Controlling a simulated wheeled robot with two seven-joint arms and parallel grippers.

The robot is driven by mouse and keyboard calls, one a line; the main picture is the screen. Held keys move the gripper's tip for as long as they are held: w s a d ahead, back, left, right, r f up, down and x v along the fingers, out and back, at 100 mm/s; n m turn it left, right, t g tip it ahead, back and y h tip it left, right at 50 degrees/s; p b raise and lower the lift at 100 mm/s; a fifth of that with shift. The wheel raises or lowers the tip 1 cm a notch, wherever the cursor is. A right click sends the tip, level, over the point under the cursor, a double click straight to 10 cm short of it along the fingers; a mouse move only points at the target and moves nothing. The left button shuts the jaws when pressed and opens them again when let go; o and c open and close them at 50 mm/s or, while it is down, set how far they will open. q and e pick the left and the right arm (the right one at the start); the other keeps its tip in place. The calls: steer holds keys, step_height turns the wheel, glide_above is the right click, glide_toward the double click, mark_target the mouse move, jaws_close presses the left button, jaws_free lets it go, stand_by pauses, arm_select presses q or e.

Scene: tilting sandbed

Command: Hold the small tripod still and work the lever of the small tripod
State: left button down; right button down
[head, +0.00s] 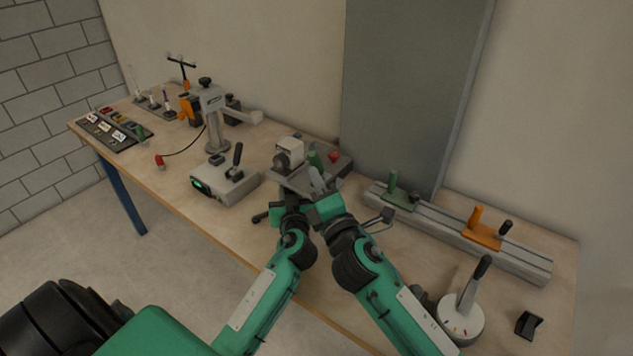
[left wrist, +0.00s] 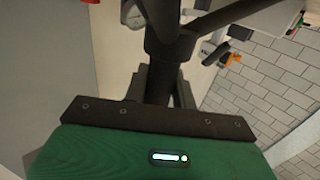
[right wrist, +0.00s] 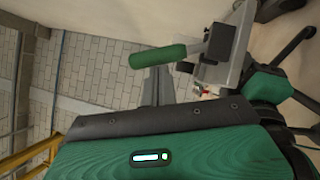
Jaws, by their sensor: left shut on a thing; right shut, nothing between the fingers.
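The small tripod (head: 261,216) is mostly hidden behind my grippers in the head view; a dark foot shows at the table's front. In the left wrist view its dark post (left wrist: 163,58) rises from between my left fingers. My left gripper (head: 291,190) is shut on the tripod. A green-handled lever (head: 315,159), seemingly the tripod's, stands above my right gripper (head: 319,180). In the right wrist view the green lever grip (right wrist: 157,56) lies just beyond my right fingertips (right wrist: 156,75). My right gripper is shut and empty; whether it touches the lever I cannot tell.
Behind the grippers is a grey device with a white block (head: 290,151) and a red knob (head: 334,156). A grey box with a black lever (head: 225,184) stands left. A rail with green and orange carriages (head: 455,232) and a round lever base (head: 461,318) stand right.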

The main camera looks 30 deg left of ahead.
steer(key=shift+w+r, duration=0.15)
steer(key=shift+r, duration=0.05)
steer(key=shift+w+r+m+h, duration=0.3)
steer(key=shift+m+h, duration=0.1)
steer(key=shift+m, duration=0.25)
steer(key=shift+w+r+m+h, duration=0.3)
steer(key=shift+m+h, duration=0.1)
steer(key=shift+m, duration=0.25)
steer(key=shift+w+d+r+m+g+h, duration=0.1)
steer(key=shift+w+r+m+g+h, duration=0.1)
steer(key=shift+w+m+g+h, duration=0.3)
steer(key=shift+w+d+r+m+g+h, duration=0.15)
steer(key=shift+w+m, duration=0.15)
steer(key=shift+m, duration=0.4)
steer(key=shift+w+r+m+g+h, duration=0.2)
steer(key=shift+w+m+g+h, duration=0.35)
steer(key=shift+w+m, duration=0.4)
steer(key=shift+w, duration=0.5)
